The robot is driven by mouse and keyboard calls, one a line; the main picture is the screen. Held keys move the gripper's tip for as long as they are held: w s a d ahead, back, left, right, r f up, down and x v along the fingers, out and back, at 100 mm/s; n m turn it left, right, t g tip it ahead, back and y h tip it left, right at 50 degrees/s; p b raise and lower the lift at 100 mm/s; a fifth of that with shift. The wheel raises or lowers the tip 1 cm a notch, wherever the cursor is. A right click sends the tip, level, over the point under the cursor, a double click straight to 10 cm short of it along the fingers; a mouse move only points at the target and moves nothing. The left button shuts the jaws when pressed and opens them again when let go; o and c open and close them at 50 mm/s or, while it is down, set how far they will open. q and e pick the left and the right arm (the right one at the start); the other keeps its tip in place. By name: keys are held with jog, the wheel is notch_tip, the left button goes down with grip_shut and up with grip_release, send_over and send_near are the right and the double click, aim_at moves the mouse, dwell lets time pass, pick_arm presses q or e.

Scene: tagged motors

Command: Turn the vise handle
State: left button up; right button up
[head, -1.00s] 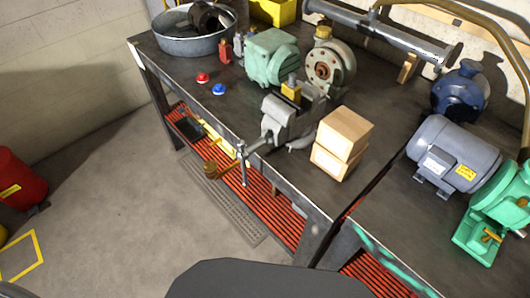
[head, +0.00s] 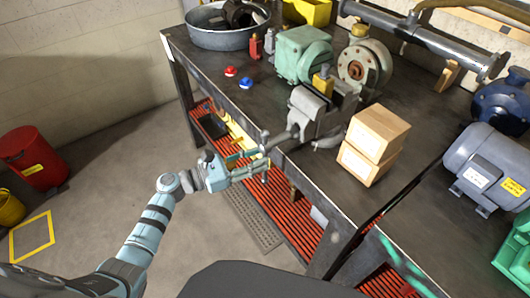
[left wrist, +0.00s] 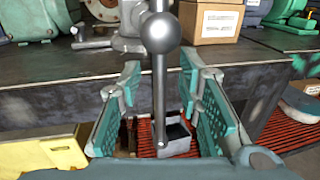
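The grey vise (head: 318,112) is mounted at the front edge of the dark workbench. Its handle (head: 266,136) is a thin bar that hangs in front of the bench edge; my gripper hides part of it. In the left wrist view the handle (left wrist: 160,95) stands upright, with a large grey ball at its upper end. My left gripper (head: 256,168) is at the handle. Its two teal fingers (left wrist: 160,105) are spread, one on each side of the bar, with gaps on both sides. My right gripper is in neither view.
Two stacked cardboard boxes (head: 373,143) stand right of the vise. A green machine (head: 300,52) is behind it. Red and blue buttons (head: 246,82) lie to its left. A red slatted lower shelf (head: 292,212) is under the bench.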

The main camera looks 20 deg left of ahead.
pick_arm(q)
jog(key=x, duration=0.3)
grip_shut()
dwell(0.3)
